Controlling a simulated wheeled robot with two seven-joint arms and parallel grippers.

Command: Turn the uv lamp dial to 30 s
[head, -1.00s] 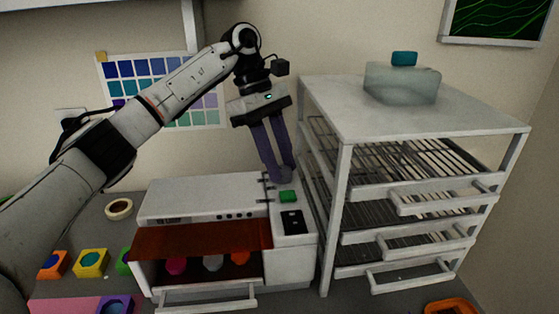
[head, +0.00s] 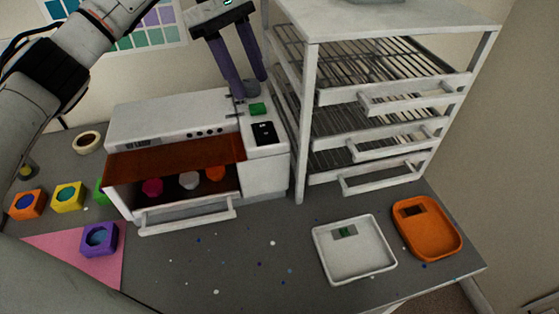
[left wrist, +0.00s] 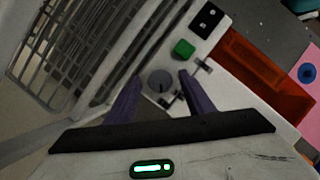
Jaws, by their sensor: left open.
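The UV lamp (head: 170,120) is a white box with a red-brown front cover and a lowered front handle. Its dial (left wrist: 160,81) is a round grey knob with a dark pointer line, on the lamp's top panel near the green button (left wrist: 183,48). My left gripper (head: 238,92) is open, pointing down at the back of that panel. In the left wrist view its two purple fingers lie on either side of the dial; whether they touch it I cannot tell. In the head view the fingers largely hide the dial, and its setting is not readable.
A white drying rack (head: 312,110) stands close on the right of the lamp. A white tray scale (head: 355,278) and an orange tray (head: 455,240) lie at the front right. Several coloured moulds and a tape roll (head: 87,142) are at left. The table's front middle is clear apart from specks.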

